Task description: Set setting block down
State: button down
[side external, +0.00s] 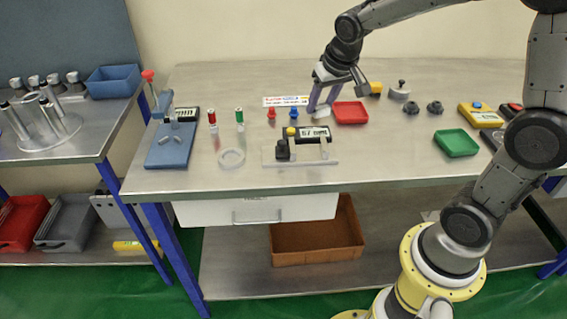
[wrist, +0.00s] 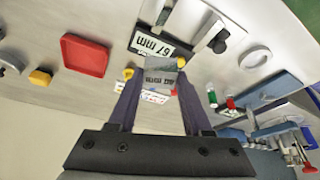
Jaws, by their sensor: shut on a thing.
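The setting block (wrist: 160,77) is a small grey block with dark lettering on its face, between my fingertips in the wrist view. My gripper (wrist: 158,70) is shut on it. In the side external view, my gripper (side external: 320,106) points down over the back middle of the bench, left of the red tray, and the pale block (side external: 321,113) shows at its fingertips. I cannot tell whether the block touches the bench. A gauge fixture (side external: 299,153) with a dark "67 mm" display (side external: 313,134) stands in front of my gripper.
The red tray (side external: 350,113) is close on the right of my gripper. Blue (side external: 294,114) and red (side external: 271,114) knobs stand close on the left, before a printed strip (side external: 285,101). A white ring (side external: 231,158) lies left of the fixture.

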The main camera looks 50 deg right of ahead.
jog(key=shift+n, duration=0.7)
jog(key=w+f, duration=0.1)
jog(key=w, duration=0.1)
jog(key=w+f, duration=0.1)
jog(key=w, duration=0.1)
jog(key=w+a+f, duration=0.1)
jog(key=w+f, duration=0.1)
jog(key=w, duration=0.1)
jog(key=shift+w+f, duration=0.1)
jog(key=s, duration=0.4)
jog(key=shift+f, duration=0.35)
jog(key=s+d+r+m+h, duration=0.1)
jog(key=s+d+r+m, duration=0.25)
jog(key=s, duration=0.75)
jog(key=s+d+r+m, duration=0.2)
jog(key=s+d+r, duration=0.25)
jog(key=s, duration=0.75)
send_over(376, 130)
jog(key=s+a, duration=0.1)
jog(key=shift+g, duration=0.4)
notch_tip(376, 130, down, 10)
jog(key=shift+s+a+r, duration=0.1)
jog(key=shift+f, duration=1.75)
jog(key=shift+f, duration=0.2)
jog(key=shift+c, duration=1.7)
grip_release()
